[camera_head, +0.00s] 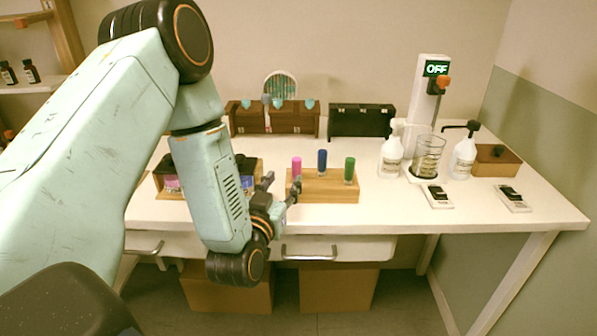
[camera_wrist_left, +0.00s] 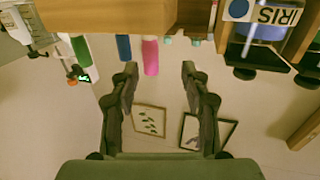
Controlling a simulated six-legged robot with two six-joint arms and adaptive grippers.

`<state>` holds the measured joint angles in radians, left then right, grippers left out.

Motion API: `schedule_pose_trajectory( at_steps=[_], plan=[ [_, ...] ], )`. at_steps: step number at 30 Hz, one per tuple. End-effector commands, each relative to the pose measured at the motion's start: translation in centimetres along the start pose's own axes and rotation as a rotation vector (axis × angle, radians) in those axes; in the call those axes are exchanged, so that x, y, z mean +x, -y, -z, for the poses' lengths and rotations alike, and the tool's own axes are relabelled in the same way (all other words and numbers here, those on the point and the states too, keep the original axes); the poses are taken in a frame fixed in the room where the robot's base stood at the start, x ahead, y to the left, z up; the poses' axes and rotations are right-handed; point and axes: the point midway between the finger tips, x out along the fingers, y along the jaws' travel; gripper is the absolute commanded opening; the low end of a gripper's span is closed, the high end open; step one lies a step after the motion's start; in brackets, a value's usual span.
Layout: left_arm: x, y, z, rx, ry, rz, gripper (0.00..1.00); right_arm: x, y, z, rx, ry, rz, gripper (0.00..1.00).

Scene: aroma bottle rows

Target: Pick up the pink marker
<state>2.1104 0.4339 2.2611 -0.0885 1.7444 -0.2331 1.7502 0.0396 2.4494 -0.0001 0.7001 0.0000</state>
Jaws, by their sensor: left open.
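The pink marker (camera_head: 296,167) stands upright at the left end of a wooden block (camera_head: 330,188) on the white table. A blue marker (camera_head: 322,161) and a green marker (camera_head: 349,169) stand to its right on the same block. My left gripper (camera_head: 281,184) is open and empty, in front of and a little left of the pink marker. In the left wrist view, which looks upside down, the pink marker (camera_wrist_left: 150,56) shows between and beyond the open fingers (camera_wrist_left: 158,72), apart from them. My right gripper is not in view.
Dark-lidded jars in a wooden holder (camera_head: 165,178) stand left of the block, partly behind my left arm. White pump bottles (camera_head: 391,157), a glass beaker (camera_head: 428,156) and a device reading OFF (camera_head: 437,69) stand at right.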

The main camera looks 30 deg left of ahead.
Motion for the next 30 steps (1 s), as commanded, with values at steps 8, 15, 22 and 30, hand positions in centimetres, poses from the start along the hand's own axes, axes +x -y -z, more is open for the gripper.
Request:
schedule_pose_trajectory(
  at_steps=[8, 15, 22, 30],
  plan=[
    [1.9, -0.2, 0.1, 0.001, -0.002, -0.001, 0.47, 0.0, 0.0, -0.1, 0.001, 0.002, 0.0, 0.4],
    [5.0, -1.0, 0.5, 0.002, -0.003, -0.003, 0.47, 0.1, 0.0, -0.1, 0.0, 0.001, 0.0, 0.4],
    [7.3, -1.1, 0.5, 0.0, 0.0, -0.001, 0.47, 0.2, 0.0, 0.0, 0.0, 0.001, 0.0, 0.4],
    [7.7, -1.0, 0.5, 0.0, 0.001, -0.001, 0.44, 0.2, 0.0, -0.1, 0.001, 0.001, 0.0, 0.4]
  ],
)
